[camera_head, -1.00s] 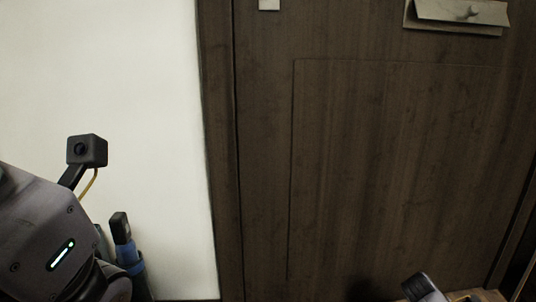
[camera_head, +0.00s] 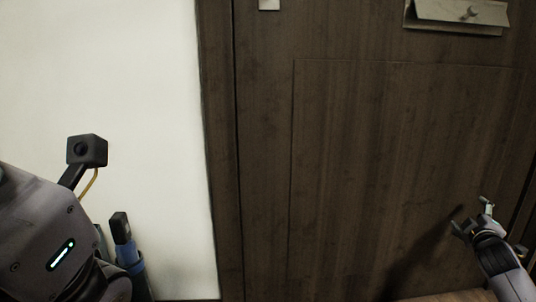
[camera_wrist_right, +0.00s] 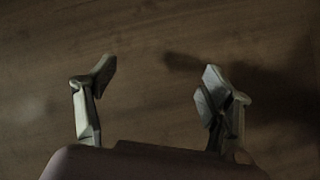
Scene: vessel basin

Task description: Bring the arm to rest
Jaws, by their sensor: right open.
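My right gripper (camera_head: 472,215) is at the lower right of the head view, in front of the dark wooden door (camera_head: 380,150). Its arm comes in from the bottom right corner. In the right wrist view the two fingers (camera_wrist_right: 160,72) stand wide apart with nothing between them, so it is open and empty. My left arm (camera_head: 45,235) fills the lower left of the head view, with a small black camera (camera_head: 87,150) on it. The left gripper itself does not show.
A pale wall (camera_head: 100,70) is on the left, beside the dark door frame (camera_head: 220,150). Brown wood-grained surface (camera_wrist_right: 170,30) lies beyond the right fingers.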

